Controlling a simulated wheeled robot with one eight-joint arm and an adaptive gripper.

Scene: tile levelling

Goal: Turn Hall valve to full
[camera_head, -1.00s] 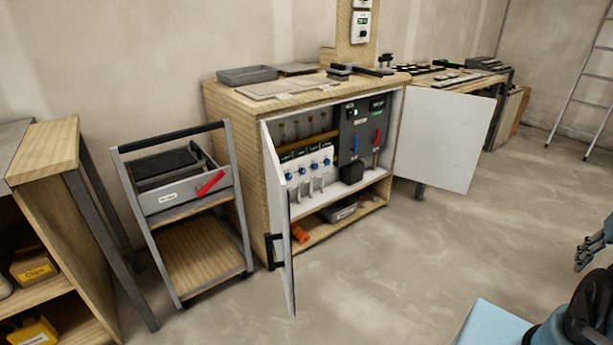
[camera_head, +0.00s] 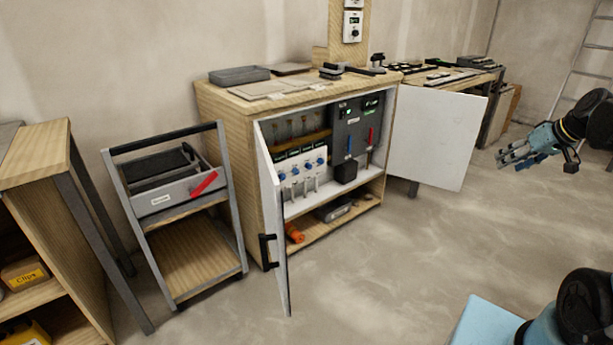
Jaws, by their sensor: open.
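The wooden cabinet (camera_head: 225,130) stands against the back wall with both white doors open. Inside it, a white manifold panel (camera_head: 302,165) carries a row of small blue valve knobs (camera_head: 308,164) with labels above them, too small to read. I cannot tell which knob is the Hall valve. A grey panel beside it has a blue lever (camera_head: 349,145) and a red lever (camera_head: 370,137). My gripper (camera_head: 508,153) is open and empty at the right, in the air over the floor, well apart from the cabinet and pointing left towards it.
The left door (camera_head: 275,220) swings forward, and the right door (camera_head: 432,137) spreads out to the right. A grey trolley (camera_head: 175,195) stands left of the cabinet, with a shelf unit (camera_head: 70,235) beyond. The floor before the cabinet (camera_head: 390,250) is clear.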

